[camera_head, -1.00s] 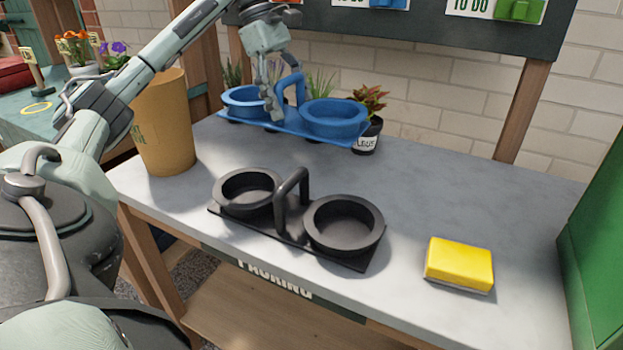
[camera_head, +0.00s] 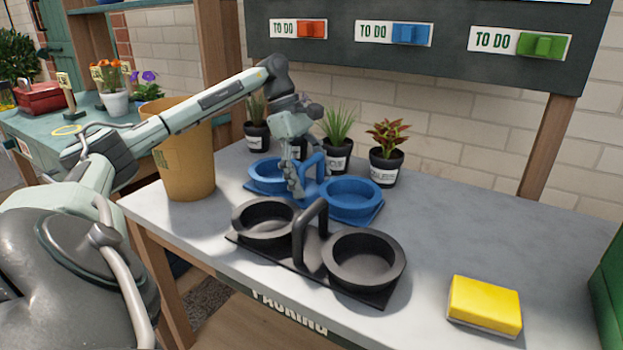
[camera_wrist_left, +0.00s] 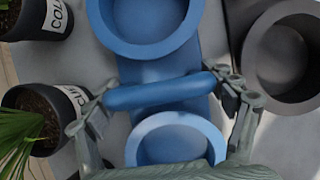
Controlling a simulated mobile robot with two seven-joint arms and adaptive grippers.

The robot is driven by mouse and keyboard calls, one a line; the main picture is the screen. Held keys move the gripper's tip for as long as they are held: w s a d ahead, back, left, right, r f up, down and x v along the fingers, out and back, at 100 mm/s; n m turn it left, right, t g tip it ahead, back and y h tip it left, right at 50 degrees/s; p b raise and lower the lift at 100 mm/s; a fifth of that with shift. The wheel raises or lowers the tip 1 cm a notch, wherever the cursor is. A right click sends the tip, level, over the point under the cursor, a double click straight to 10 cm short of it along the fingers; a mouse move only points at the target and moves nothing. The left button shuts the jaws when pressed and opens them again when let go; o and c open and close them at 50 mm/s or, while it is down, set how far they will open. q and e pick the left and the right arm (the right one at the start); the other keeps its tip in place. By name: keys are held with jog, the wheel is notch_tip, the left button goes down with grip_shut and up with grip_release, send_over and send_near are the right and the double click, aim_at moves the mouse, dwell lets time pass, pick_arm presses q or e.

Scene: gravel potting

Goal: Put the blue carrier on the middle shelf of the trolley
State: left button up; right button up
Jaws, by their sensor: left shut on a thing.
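The blue carrier (camera_head: 349,207), two round cups on a flat base with an arched handle between them, is over the bench in the head view, just behind the black carrier. It looks level; I cannot tell whether its base touches the bench. My left gripper (camera_head: 298,188) is shut on its handle from above. In the left wrist view the handle (camera_wrist_left: 160,92) of the blue carrier lies between the fingers, with a cup on either side. My right gripper is not in view. No trolley shelf can be made out.
The black carrier (camera_head: 362,285) stands right in front. An ochre pot (camera_head: 186,165) is at left. Several potted plants, one red-leaved (camera_head: 386,165), line the back. A yellow sponge (camera_head: 485,302) lies front right. The bench (camera_head: 480,225) is clear at right. A green object (camera_head: 611,290) borders the right edge.

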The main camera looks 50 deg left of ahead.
pick_arm(q)
jog(key=shift+f, duration=0.1)
jog(key=o, duration=1.2)
jog(key=shift+c, duration=0.2)
